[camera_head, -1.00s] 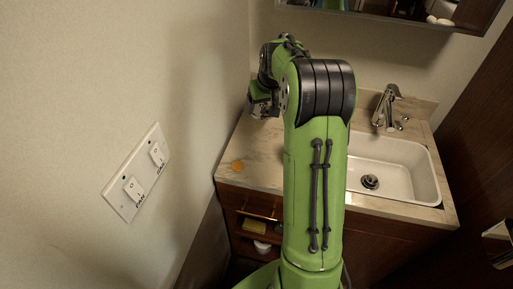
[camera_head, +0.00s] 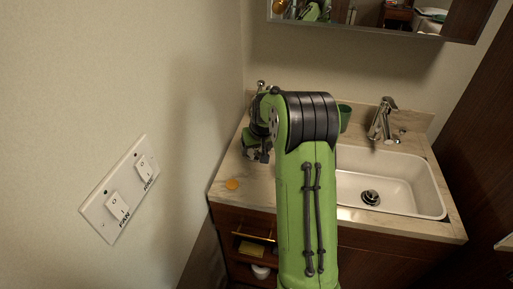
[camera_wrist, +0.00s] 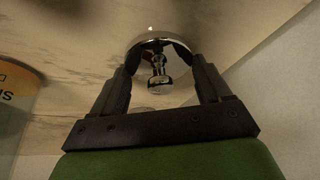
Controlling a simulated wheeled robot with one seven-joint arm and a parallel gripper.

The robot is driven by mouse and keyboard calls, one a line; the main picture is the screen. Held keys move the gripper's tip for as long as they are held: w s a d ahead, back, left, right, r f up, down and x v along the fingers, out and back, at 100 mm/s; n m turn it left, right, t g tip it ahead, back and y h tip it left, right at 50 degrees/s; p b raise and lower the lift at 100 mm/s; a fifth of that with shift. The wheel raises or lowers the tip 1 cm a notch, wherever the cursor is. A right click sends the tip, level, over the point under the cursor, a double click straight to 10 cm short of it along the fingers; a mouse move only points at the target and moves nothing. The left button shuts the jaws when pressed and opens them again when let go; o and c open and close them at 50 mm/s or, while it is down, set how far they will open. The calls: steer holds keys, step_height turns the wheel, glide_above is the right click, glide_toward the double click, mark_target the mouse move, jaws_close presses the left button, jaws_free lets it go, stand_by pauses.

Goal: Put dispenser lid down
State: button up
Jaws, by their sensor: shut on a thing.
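The dispenser lid (camera_wrist: 158,77) is a shiny chrome piece with a round rim and a knob, seen in the wrist view. My gripper (camera_wrist: 158,55) is shut on it, with a black finger at each side of the rim. The pale marbled counter (camera_wrist: 80,105) lies beyond the lid; I cannot tell whether the lid touches it. In the head view my gripper (camera_head: 260,155) is low over the left part of the counter, mostly hidden by my arm, and the lid cannot be made out there.
A container with an orange label (camera_wrist: 18,85) stands at the left in the wrist view. The wall borders the left.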

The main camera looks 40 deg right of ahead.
steer(key=o, duration=1)
steer(key=p+v, duration=0.3)
steer(key=v, duration=0.9)
steer(key=s+a+r+n, duration=0.1)
steer(key=s+a+r, duration=0.2)
steer(key=a+r, duration=0.3)
steer(key=s+a+n, duration=0.1)
steer(key=s+a, duration=0.4)
steer(key=s, duration=0.2)
steer(key=s+a+y, duration=0.1)
steer(key=s+a, duration=0.4)
steer(key=s, duration=0.2)
steer(key=s+a+n+t, duration=0.1)
steer(key=s+a, duration=0.4)
steer(key=s, duration=0.2)
steer(key=shift+s+a+f+n, duration=0.1)
steer(key=shift+s+a+n, duration=0.2)
steer(key=shift+s, duration=0.1)
